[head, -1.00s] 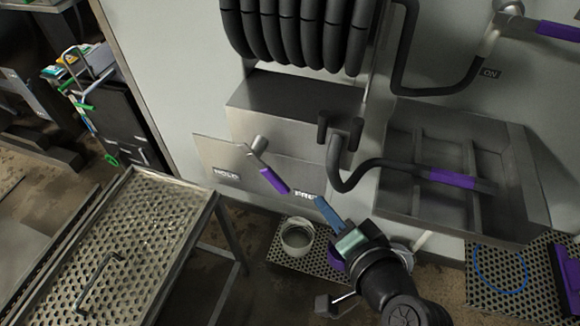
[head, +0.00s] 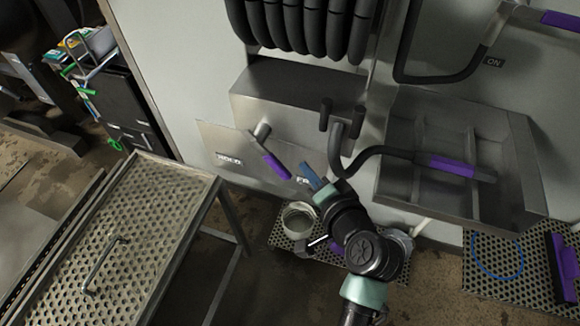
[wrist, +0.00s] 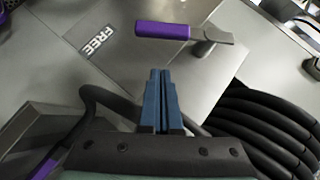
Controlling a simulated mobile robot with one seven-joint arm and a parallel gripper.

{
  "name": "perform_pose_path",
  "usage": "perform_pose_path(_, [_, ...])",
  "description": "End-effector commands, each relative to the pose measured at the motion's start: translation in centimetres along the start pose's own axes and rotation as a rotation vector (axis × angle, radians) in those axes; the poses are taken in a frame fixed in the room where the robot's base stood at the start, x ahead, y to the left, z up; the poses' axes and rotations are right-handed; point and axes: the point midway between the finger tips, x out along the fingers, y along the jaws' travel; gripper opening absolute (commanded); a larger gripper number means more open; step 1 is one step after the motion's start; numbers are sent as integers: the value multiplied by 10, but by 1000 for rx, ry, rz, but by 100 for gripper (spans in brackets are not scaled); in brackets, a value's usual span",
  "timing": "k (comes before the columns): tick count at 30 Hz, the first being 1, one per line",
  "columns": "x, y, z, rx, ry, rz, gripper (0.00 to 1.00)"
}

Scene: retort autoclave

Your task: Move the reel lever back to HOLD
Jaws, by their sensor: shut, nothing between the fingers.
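The reel lever has a purple grip (head: 276,167) hanging down and right from a metal pivot (head: 261,130). It points towards the FREE label (head: 303,181), away from the HOLD label (head: 229,160) on the left. In the wrist view the grip (wrist: 162,30) lies crosswise beyond my fingertips, with the FREE label (wrist: 96,41) near its free end. My gripper (head: 308,170) has blue fingers, shut and empty, just right of the grip. In the wrist view its fingers (wrist: 160,74) show a small gap to the grip. My gripper covers part of the FREE label.
A black hose with a purple-gripped nozzle (head: 458,166) lies in a steel tray (head: 400,190) right of my gripper. Coiled hose (head: 300,25) hangs above. A bucket (head: 299,218) stands below. A perforated table (head: 150,220) is at left.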

Motion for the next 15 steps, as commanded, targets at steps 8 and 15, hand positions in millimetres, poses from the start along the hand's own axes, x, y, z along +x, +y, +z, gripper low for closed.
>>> perform_pose_path(8, [37,-1,19,0,-3,1,0])
perform_pose_path(15, [47,0,28,0,0,0,0])
